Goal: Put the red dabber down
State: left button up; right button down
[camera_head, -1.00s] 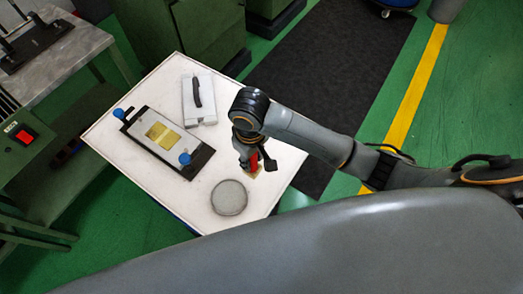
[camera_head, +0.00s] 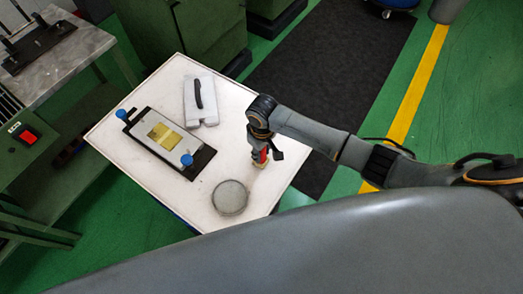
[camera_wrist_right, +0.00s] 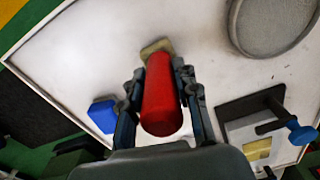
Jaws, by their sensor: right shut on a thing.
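The red dabber (camera_head: 263,156) is in my right gripper (camera_head: 268,149), over the right part of the white table (camera_head: 240,110). In the right wrist view, the two fingers of the gripper (camera_wrist_right: 160,88) close on both sides of the red handle (camera_wrist_right: 162,100). Its tan pad (camera_wrist_right: 155,47) points away from the gripper, toward the white tabletop. The pad is very near the surface, but I cannot tell whether it touches. My left gripper is not in view.
A round grey disc (camera_head: 230,197) lies near the table's front. A dark framed plate (camera_head: 150,127) with blue knobs lies left; a pale block with a dark handle (camera_head: 189,98) lies behind. The wrist view shows a blue block (camera_wrist_right: 103,115). Bare tabletop surrounds the dabber.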

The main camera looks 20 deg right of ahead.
jog(key=c, duration=1)
grip_release()
jog(key=shift+f, duration=0.1)
notch_tip(320, 180, up, 12)
jog(key=shift+r+b, duration=0.15)
jog(key=shift+b, duration=0.3)
